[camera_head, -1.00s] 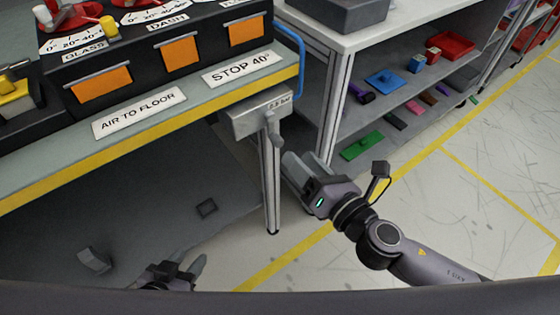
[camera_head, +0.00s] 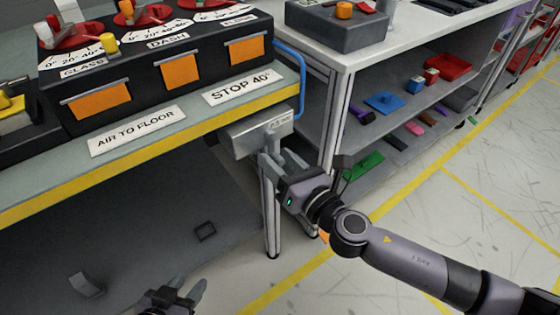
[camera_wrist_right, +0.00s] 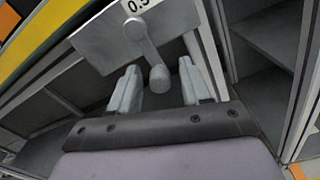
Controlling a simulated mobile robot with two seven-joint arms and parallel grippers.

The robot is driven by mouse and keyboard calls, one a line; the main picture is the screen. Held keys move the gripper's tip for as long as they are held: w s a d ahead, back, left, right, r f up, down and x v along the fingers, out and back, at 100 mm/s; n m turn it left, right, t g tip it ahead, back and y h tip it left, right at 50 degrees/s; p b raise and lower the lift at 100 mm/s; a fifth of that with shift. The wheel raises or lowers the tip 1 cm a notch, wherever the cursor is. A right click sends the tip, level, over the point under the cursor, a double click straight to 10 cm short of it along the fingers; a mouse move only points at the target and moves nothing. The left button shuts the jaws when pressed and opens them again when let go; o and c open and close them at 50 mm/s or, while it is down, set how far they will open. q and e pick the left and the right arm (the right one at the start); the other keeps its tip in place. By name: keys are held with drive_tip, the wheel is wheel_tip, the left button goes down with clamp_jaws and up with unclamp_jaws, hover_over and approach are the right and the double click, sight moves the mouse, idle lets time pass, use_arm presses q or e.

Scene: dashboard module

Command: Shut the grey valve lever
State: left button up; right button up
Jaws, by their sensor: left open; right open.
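The grey valve lever (camera_wrist_right: 150,52) hangs from a grey plate (camera_wrist_right: 95,40) in the right wrist view, with a round knob at its lower end. In the head view the plate (camera_head: 245,140) is fixed under the bench's front edge, and the lever is mostly hidden by my right gripper. My right gripper (camera_head: 277,160) is open just in front of the plate. In the right wrist view its two fingers (camera_wrist_right: 158,90) stand on either side of the knob, with gaps visible. My left gripper (camera_head: 182,290) is low at the bottom edge, open and away from the lever.
The bench with a yellow edge (camera_head: 50,185) carries a black panel with orange flaps (camera_head: 180,72). A blue handle (camera_head: 298,75) is at its right end. A white-topped shelf unit (camera_head: 350,55) stands close to my right gripper. The floor at right is clear.

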clamp_jaws()
